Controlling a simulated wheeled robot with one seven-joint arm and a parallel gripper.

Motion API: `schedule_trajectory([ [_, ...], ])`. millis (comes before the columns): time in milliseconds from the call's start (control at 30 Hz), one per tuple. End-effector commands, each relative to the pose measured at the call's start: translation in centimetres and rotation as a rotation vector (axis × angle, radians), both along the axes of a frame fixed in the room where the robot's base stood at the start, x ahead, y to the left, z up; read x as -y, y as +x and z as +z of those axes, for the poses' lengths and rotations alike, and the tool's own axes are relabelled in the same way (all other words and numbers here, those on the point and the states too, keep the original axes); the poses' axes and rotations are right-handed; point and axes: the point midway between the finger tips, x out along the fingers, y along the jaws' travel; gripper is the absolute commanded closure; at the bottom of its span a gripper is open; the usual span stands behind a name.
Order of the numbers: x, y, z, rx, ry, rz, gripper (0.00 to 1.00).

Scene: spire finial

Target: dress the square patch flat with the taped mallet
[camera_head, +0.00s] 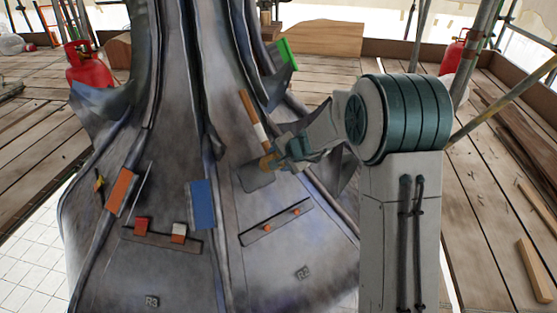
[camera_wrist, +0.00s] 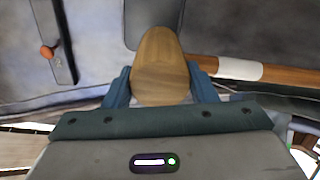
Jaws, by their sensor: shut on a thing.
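The mallet has a rounded wooden head (camera_wrist: 160,62) and a brown handle with a white tape band (camera_head: 260,131); the band also shows in the wrist view (camera_wrist: 239,68). My gripper (camera_head: 273,160) is shut on the mallet, its blue fingers (camera_wrist: 160,88) on either side of the wooden head. The handle points up and left in the head view. The square patch (camera_head: 257,180) is a dark grey plate with rounded corners on the metal panel, just below the mallet head. I cannot tell whether the head touches it. The mallet head hides part of the patch in the wrist view.
A strip with two orange knobs (camera_head: 277,222) lies below the patch. A blue block (camera_head: 202,204), an orange block (camera_head: 122,191) and a ledge with two small blocks (camera_head: 160,240) are to the left. A green block (camera_head: 287,54) is above. Raised seams flank the panel.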

Motion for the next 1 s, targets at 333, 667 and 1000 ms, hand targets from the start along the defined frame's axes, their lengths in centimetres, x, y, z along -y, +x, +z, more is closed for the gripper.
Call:
schedule_trajectory([
  [333, 0.0, 0.0, 0.1, 0.001, 0.001, 0.0, 0.96],
  [667, -0.7, 1.0, -1.6, 0.001, 0.001, 0.002, 0.96],
  [1000, -1.6, 2.3, -2.7, 0.002, 0.001, 0.001, 1.0],
])
